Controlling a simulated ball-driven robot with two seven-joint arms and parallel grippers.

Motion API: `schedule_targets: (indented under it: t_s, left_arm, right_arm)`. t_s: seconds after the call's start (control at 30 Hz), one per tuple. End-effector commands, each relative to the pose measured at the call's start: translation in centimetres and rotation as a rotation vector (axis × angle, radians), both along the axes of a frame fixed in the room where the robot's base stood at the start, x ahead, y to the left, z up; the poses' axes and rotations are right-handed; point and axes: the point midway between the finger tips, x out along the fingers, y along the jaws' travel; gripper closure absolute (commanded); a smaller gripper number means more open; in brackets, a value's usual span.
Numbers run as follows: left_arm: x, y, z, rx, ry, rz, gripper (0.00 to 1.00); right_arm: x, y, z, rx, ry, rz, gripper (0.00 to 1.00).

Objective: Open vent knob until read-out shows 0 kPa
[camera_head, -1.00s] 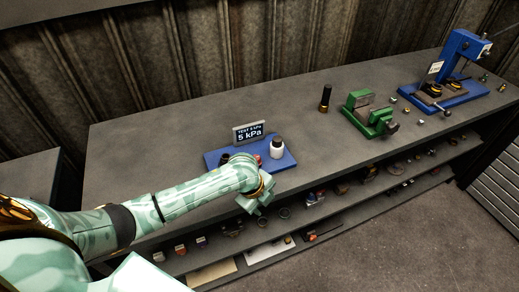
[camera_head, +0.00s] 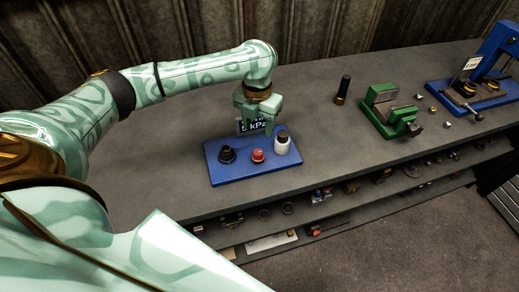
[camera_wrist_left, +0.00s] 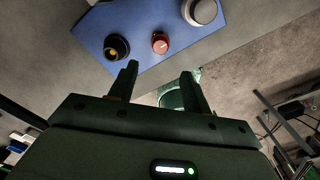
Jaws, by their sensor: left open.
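A blue board (camera_head: 250,171) on the bench carries a black knob (camera_head: 227,154), a red knob (camera_head: 258,155) and a white cylinder with a dark top (camera_head: 282,145). I cannot tell which knob is the vent. The read-out (camera_head: 243,126) behind them is partly covered by my gripper; "kPa" and what looks like a 5 show. My left gripper (camera_head: 258,110) is open and empty above the back of the board. In the left wrist view, the open fingers (camera_wrist_left: 160,72) point toward the red knob (camera_wrist_left: 160,43), apart from it, with the black knob (camera_wrist_left: 116,47) beside it.
A black cylinder (camera_head: 343,89), a green vise (camera_head: 390,110) and a blue press (camera_head: 490,70) stand to the right on the bench. Small parts lie near the vise. A shelf below the bench front holds various parts.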

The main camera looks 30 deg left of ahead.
Motion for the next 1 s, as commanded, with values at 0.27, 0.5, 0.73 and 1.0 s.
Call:
schedule_targets:
  t_s: [0.27,0.5,0.73,1.0]
  left_arm:
    - [-0.1,0.0,-7.4,0.000,0.004,0.001,0.51]
    - [0.0,0.0,-10.1,0.000,0.000,0.001,0.51]
    - [0.1,0.0,-10.3,0.000,-0.003,0.001,0.51]
    - [0.0,0.0,-10.3,0.000,-0.002,0.001,0.96]
  right_arm:
    - [0.5,0.0,-2.9,0.001,-0.003,0.000,0.64]
    - [0.4,0.1,-3.7,0.001,0.000,0.000,0.64]
    - [0.4,0.2,-3.7,0.003,0.000,-0.001,0.64]
    - [0.4,0.4,-3.7,0.005,0.000,-0.002,0.64]
